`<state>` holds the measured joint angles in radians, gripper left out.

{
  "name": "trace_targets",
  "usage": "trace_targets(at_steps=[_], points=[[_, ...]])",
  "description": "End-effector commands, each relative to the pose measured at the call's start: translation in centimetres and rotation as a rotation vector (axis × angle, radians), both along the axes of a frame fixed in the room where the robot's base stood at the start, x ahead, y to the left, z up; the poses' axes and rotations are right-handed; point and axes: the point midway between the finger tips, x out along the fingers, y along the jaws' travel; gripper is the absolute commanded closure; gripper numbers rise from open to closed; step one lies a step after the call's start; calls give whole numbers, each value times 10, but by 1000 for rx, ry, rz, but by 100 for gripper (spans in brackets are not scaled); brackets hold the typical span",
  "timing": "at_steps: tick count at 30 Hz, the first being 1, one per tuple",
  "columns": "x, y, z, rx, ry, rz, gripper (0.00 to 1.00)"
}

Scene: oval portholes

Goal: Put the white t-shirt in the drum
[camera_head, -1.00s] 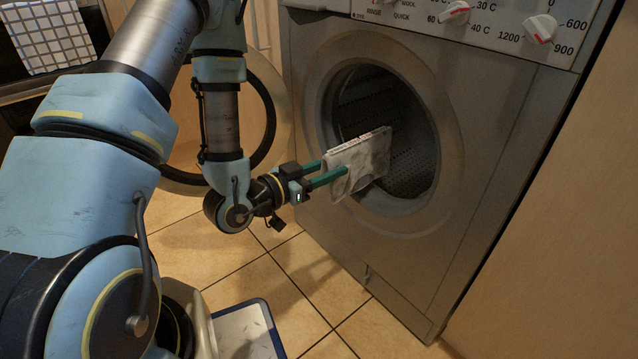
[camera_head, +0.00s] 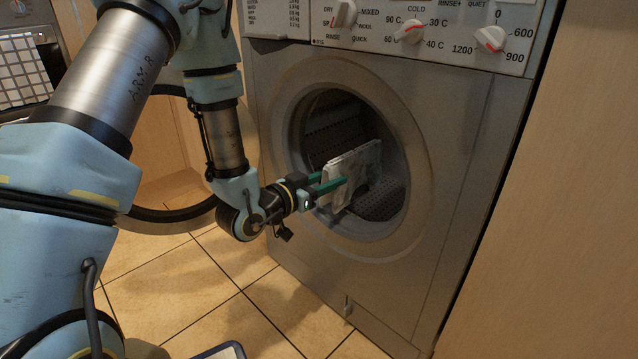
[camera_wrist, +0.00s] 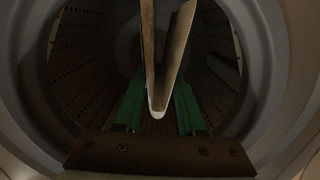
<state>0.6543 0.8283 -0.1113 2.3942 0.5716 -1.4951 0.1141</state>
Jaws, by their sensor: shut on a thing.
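The white t-shirt (camera_head: 356,170) is a folded, pale grey-white piece of cloth at the mouth of the washing machine's drum (camera_head: 378,200). My gripper (camera_head: 332,183), with green fingers, is shut on the t-shirt and reaches into the round opening. In the wrist view the folded t-shirt (camera_wrist: 160,85) stands edge-on between the two green fingers (camera_wrist: 157,105), with the perforated drum wall (camera_wrist: 85,75) around it. The t-shirt's far end lies inside the opening. I cannot tell whether it touches the drum wall.
The grey round rim (camera_head: 405,130) surrounds the opening closely. The machine's door (camera_head: 165,215) is swung open to the left, partly behind my arm. A wooden panel (camera_head: 550,200) stands close on the right. Tiled floor (camera_head: 235,310) lies in front.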

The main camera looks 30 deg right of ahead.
Motion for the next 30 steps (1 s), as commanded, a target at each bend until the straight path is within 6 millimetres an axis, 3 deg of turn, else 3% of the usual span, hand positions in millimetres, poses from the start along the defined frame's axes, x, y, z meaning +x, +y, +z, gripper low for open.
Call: trace_targets(at_steps=[14,30], points=[[14,-54,1,-3,-2,0,100],[35,-84,-55,-1,-1,0,100]])
